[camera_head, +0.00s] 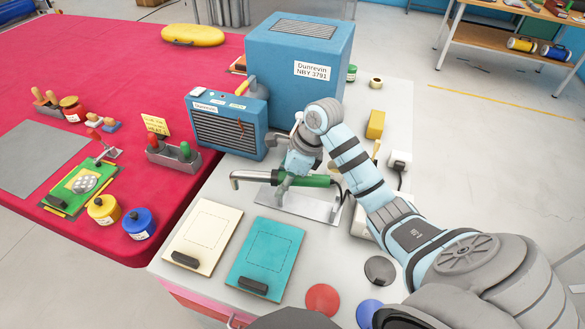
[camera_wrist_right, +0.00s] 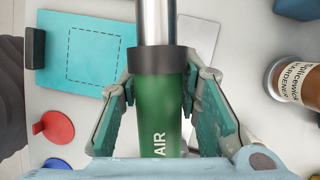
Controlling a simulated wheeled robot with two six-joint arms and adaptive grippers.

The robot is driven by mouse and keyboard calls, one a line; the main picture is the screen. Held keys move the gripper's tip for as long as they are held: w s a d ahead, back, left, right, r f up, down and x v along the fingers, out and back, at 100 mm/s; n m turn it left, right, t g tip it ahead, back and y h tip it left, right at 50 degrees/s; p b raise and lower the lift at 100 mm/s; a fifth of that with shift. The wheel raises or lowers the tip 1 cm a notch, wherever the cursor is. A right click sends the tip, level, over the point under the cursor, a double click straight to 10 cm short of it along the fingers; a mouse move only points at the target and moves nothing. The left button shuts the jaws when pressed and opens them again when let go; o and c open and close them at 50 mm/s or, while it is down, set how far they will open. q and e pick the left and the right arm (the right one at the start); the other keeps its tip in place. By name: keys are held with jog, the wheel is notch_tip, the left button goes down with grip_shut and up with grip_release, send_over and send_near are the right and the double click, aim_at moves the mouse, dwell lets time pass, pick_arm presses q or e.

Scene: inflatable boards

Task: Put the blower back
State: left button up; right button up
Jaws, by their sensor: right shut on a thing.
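The blower has a green handle (camera_head: 312,181) and a bent metal nozzle (camera_head: 243,176) pointing left. My right gripper (camera_head: 284,184) is shut around the green handle; in the right wrist view its fingers (camera_wrist_right: 157,100) flank the handle (camera_wrist_right: 160,125), marked AIR, just behind a black collar. A bare metal plate (camera_head: 303,204) lies on the light worktop below the blower; part of it shows beside the nozzle in the right wrist view (camera_wrist_right: 202,38). I cannot tell whether the blower touches the plate. My left gripper is not in view.
Cream (camera_head: 206,232) and teal (camera_head: 266,254) boards lie in front, with red (camera_head: 322,299), blue (camera_head: 369,312) and dark (camera_head: 379,270) discs to their right. A large blue box (camera_head: 290,60) and a smaller blue unit (camera_head: 222,132) stand behind. A jar (camera_wrist_right: 298,83) is close by.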

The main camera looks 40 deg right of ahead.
jog(key=d+f+m+b, duration=0.1)
jog(key=d+b, duration=0.1)
jog(key=s+d+f+b, duration=0.1)
jog(key=d+f, duration=0.1)
jog(key=s+d+f+m+t+b, duration=0.1)
jog(key=d+f+b, duration=0.1)
jog(key=shift+s+d+m+b, duration=0.15)
jog(key=shift+d+m+b, duration=0.15)
jog(key=shift+d, duration=0.05)
jog(key=f, duration=0.1)
jog(key=w+f+b, duration=0.1)
jog(key=f, duration=0.1)
jog(key=shift+w+f+h+b, duration=0.1)
jog(key=shift+w+h+b, duration=0.2)
jog(key=shift+w+b, duration=0.1)
jog(key=shift+s+d+f, duration=0.1)
jog(key=shift+s+f, duration=0.1)
jog(key=shift+f, duration=0.05)
jog(key=shift+s+d+b, duration=0.1)
jog(key=shift+s+b, duration=0.2)
jog(key=shift+s+r, duration=0.1)
jog(key=shift+s, duration=0.15)
jog(key=shift+w, duration=0.25)
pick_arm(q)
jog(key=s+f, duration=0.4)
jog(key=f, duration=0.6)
pick_arm(e)
jog(key=shift+s, duration=0.2)
